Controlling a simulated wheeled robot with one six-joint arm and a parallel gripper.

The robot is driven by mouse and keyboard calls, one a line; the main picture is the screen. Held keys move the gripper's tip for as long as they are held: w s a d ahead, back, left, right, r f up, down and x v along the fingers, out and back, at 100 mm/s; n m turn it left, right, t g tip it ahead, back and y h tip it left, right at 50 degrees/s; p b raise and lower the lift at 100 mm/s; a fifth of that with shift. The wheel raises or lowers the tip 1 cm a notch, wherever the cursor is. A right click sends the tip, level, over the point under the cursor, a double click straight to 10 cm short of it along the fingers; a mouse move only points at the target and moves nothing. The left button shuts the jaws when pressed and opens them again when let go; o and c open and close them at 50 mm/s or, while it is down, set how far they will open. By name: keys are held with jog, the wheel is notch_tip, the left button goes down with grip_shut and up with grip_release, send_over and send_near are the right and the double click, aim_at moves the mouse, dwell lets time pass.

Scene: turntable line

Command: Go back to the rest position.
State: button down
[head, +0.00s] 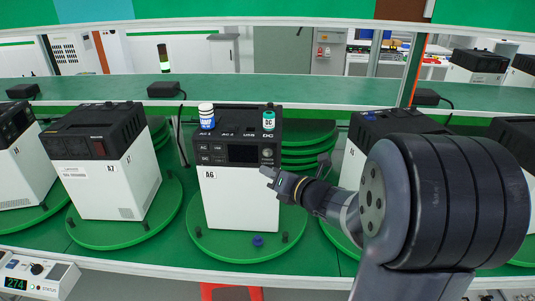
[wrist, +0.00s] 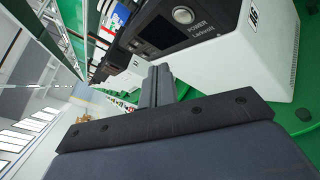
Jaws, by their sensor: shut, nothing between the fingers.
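My gripper (head: 270,179) is shut and empty in the head view, in front of the right side of the box labelled A6 (head: 240,205). In the wrist view its closed fingers (wrist: 158,84) point toward the box's dark front panel and round knob. I cannot tell whether the fingers touch the box. My arm comes in from the right and hides part of the white box behind it.
The A6 box stands on a green turntable (head: 213,244), with a blue knob-like piece (head: 257,241) at its front. Another box (head: 107,180) stands on a turntable to the left. A green shelf (head: 225,90) runs behind. A device with a display (head: 38,275) is at lower left.

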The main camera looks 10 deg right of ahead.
jog(key=shift+w, duration=0.1)
jog(key=s, duration=0.2)
jog(key=s+a, duration=0.1)
jog(key=shift+s, duration=0.4)
dwell(0.4)
jog(key=shift+w, duration=0.1)
